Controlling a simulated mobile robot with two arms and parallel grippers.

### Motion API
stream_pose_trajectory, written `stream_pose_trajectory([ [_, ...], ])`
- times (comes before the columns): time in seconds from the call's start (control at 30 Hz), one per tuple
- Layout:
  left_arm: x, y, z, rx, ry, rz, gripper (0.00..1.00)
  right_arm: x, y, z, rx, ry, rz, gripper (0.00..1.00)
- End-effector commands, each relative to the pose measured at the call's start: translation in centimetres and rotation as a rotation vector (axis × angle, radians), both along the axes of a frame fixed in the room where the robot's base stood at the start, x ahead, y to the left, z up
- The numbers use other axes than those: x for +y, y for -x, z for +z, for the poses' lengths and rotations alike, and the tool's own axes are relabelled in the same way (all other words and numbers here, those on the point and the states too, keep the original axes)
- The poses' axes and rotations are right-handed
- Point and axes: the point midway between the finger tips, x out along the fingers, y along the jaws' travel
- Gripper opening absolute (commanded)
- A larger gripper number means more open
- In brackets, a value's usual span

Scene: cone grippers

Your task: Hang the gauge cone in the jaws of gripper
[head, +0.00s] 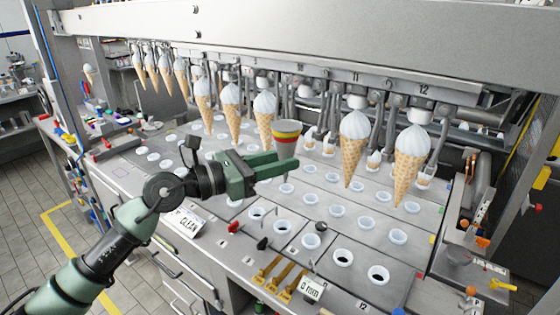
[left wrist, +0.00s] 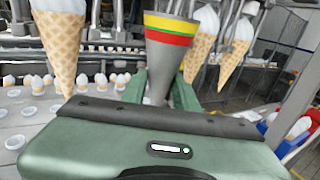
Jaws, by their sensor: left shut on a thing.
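The gauge cone (head: 287,131) is grey with yellow, green and red bands near its wide top end. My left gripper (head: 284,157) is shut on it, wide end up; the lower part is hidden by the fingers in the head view. In the left wrist view the gauge cone (left wrist: 166,60) stands roughly upright between the green fingers. The row of machine jaws (head: 395,98) runs along the rail above. In the head view the gauge cone shows in the gap between hanging ice-cream cones, below the rail; it looks apart from the jaws. My right gripper is not in view.
Ice-cream cones (head: 354,148) hang on both sides of the gauge cone; one cone (left wrist: 62,45) is close left in the wrist view. Below is a plate with rows of holes (head: 367,222). A CLEAN sign (head: 187,223) and a 0 mm tag (head: 312,289) stand at the front.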

Motion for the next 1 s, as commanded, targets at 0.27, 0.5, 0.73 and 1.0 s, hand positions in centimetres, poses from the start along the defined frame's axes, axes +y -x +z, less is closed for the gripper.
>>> stream_pose_trajectory([
  [0.27,-0.4,-0.6,0.0,0.000,0.001,0.000,0.00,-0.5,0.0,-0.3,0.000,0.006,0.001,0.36],
  [0.5,-0.9,-1.2,0.0,0.000,0.001,0.000,0.00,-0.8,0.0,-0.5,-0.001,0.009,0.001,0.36],
  [0.73,-1.3,-1.9,0.0,0.000,0.001,0.000,0.00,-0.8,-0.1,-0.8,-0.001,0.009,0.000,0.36],
  [1.0,-1.9,-2.6,0.0,-0.001,0.002,0.000,0.00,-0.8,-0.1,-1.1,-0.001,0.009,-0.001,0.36],
])
